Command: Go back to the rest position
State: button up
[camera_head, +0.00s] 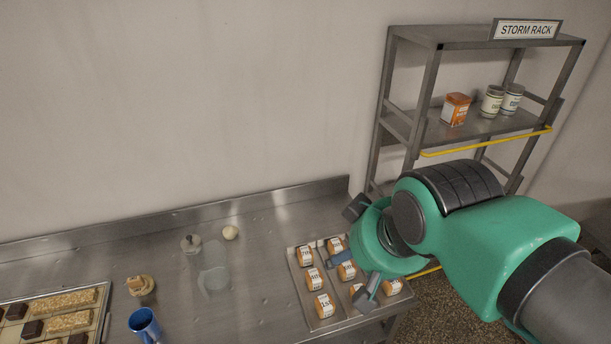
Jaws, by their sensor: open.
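My green arm reaches in from the right side of the head view. My gripper (352,277) is open at its end, with its fingers over the right part of a metal tray (299,284) on the steel bench. The tray holds several small orange-brown items with white printed labels, such as one labelled item (323,305) near the front. The fingers partly hide some of these items. I cannot tell whether the fingers touch any of them. No item is visibly held.
A steel rack (431,100) marked STORM RACK stands behind my arm, with an orange box (455,109) and two tins (491,101) on a shelf. The bench (255,270) also carries a blue cup (144,325), a pale ball (230,233) and a pastry tray (103,297).

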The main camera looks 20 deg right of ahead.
notch_tip(320, 180, down, 7)
jog(key=b, duration=0.6)
jog(key=shift+b, duration=0.3)
